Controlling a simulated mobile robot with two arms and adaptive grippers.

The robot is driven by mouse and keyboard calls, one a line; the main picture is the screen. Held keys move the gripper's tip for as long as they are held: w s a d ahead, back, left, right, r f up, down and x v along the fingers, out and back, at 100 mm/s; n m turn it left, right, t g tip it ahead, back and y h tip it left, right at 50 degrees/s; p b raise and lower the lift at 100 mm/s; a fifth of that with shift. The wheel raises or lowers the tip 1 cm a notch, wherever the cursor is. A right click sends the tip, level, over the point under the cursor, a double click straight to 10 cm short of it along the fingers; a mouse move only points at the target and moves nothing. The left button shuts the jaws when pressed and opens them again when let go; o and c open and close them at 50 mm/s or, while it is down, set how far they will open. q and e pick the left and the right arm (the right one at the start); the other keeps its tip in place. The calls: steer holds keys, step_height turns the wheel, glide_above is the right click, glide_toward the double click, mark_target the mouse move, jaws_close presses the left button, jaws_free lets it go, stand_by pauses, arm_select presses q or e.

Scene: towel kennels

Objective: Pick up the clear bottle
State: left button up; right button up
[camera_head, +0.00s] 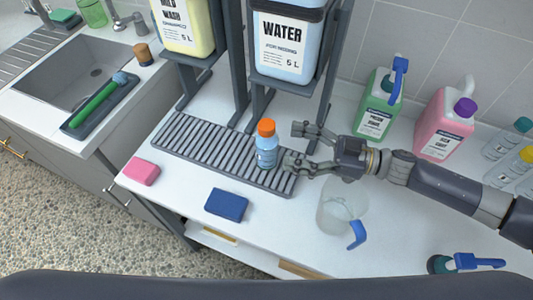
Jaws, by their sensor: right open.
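A clear bottle (266,150) with an orange cap and a label stands upright on the grey slatted drip tray (205,149). It looks pale blue. My right gripper (298,146) comes in from the right and is open, its fingers pointing left just right of the bottle. The lower finger is close to the bottle's side; I cannot tell whether it touches. Nothing is between the fingers. My left gripper is not in view. Two more clear bottles lie at the right edge, one with a teal cap (523,125) and one with a yellow cap (527,155).
A WATER container (285,45) and a yellow one (183,28) stand on racks behind the tray. A clear jug (340,205) stands below my right wrist. Green (377,110) and pink (443,120) jugs stand behind. A blue sponge (227,205) and pink sponge (141,171) lie in front.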

mark_target(265, 146)
step_height(265, 146, down, 2)
steer(key=shift+f+b, duration=0.25)
steer(key=shift+b, duration=0.65)
steer(key=shift+w+a+r, duration=0.1)
steer(key=shift+a+r, duration=0.05)
steer(key=shift+a, duration=0.4)
steer(key=shift+w+a+r, duration=0.1)
steer(key=shift+a, duration=0.45)
steer(key=x, duration=0.5)
steer(key=shift+a+b, duration=0.25)
steer(key=shift+b, duration=0.15)
steer(key=c, duration=1.3)
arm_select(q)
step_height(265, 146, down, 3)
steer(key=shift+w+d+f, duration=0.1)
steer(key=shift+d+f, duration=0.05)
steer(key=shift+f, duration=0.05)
arm_select(e)
steer(key=shift+c, duration=0.2)
arm_select(q)
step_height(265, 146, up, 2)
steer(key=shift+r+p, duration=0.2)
steer(key=shift+p, duration=1.05)
arm_select(e)
step_height(265, 146, up, 18)
